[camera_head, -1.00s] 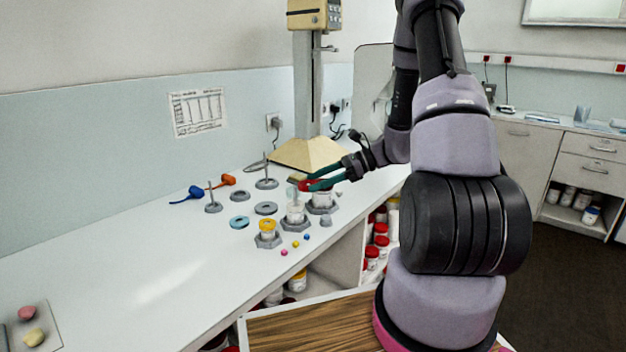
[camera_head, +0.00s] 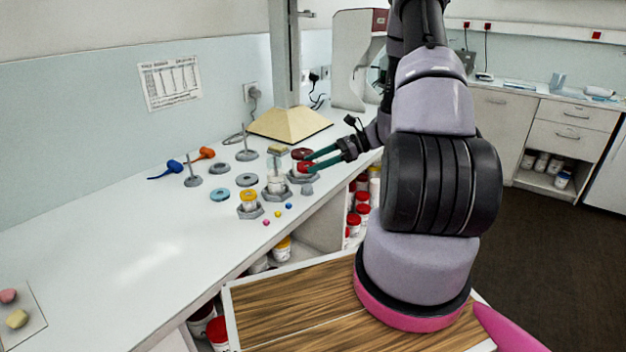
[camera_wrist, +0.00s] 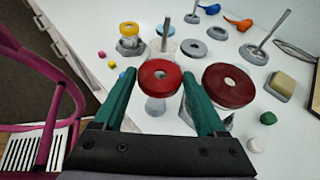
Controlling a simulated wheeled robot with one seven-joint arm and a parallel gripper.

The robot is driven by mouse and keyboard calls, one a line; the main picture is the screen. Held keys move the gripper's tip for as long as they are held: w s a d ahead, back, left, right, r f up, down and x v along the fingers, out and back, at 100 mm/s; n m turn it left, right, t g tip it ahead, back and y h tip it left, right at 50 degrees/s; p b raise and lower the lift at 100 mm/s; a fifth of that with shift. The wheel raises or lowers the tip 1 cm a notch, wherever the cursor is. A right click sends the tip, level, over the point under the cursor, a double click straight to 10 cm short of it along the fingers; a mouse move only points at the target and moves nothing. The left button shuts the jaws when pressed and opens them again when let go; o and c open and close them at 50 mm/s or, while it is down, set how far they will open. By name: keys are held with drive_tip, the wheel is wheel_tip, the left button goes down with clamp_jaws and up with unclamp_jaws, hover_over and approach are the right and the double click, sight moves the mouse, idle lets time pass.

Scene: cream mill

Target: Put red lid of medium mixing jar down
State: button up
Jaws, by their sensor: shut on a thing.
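My gripper (camera_wrist: 160,92) is shut on the bright red lid (camera_wrist: 159,77), a ring with a hole in its middle, held between the teal fingers. In the head view the red lid (camera_head: 304,167) is at my fingertips (camera_head: 308,164), in front of the large jar. The medium mixing jar (camera_head: 275,185) stands uncovered in a grey hexagonal holder just left of it; it also shows beyond the lid in the wrist view (camera_wrist: 162,50). A larger dark red lid (camera_wrist: 229,85) sits to the right of my gripper. I cannot tell how high the held lid is.
A yellow-lidded jar (camera_head: 249,198) stands front left of the medium jar. Grey discs (camera_head: 246,179) and a blue ring (camera_head: 220,195) lie left. Upright rods on bases (camera_head: 247,155) stand behind.

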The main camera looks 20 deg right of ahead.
sight(304, 186)
drive_tip(key=shift+f, duration=2.75)
drive_tip(key=shift+f, duration=0.3)
drive_tip(key=shift+f, duration=0.35)
drive_tip(key=o, duration=1.2)
drive_tip(key=shift+o, duration=0.2)
drive_tip(key=shift+r, duration=0.1)
